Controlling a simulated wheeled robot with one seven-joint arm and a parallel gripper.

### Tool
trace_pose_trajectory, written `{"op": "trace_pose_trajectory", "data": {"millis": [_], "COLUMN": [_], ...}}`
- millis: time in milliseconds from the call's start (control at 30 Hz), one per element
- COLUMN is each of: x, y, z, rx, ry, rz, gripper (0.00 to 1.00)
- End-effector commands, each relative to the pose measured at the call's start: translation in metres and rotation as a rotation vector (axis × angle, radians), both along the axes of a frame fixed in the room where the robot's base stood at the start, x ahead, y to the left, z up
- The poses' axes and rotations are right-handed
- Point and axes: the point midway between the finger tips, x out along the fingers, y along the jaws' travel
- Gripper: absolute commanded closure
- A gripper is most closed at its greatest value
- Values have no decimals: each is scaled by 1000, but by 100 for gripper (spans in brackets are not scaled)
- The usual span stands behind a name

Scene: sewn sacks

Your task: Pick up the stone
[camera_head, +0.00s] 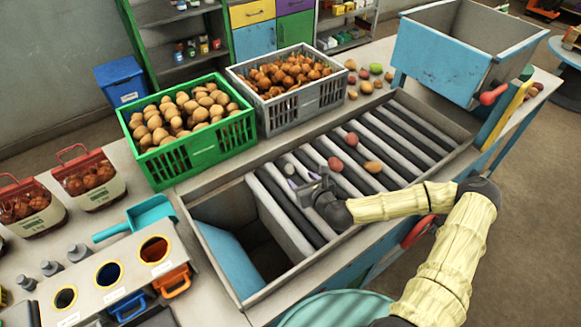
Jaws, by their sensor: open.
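My gripper (311,184) is low over the roller bed (421,131), towards its left part, with its jaws open. A small greyish lump (289,168) lies on the rollers just left of and beyond the fingers; it may be the stone, but it is too small to be sure. A pale purple piece shows beside the fingers, partly hidden by them. A reddish potato-like lump (335,164) lies just right of the gripper. Another reddish lump (351,139) and an orange-brown one (373,167) lie farther right. I cannot tell whether the gripper touches anything.
A dark open chute (240,240) lies left of the rollers. A green crate (190,158) and a grey crate (270,118), both full of produce, stand behind. A blue hopper (437,62) stands at the back right. Bins with coloured holes (110,272) are front left.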

Motion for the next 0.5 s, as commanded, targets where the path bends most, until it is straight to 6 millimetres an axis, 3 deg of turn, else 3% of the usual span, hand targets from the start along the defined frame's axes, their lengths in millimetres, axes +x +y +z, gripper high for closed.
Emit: {"op": "trace_pose_trajectory", "data": {"millis": [267, 500], "x": [32, 37], "y": [11, 11], "z": [-14, -17], "rx": [0, 0], "ry": [1, 1], "rz": [-7, -8], "gripper": [43, 43]}}
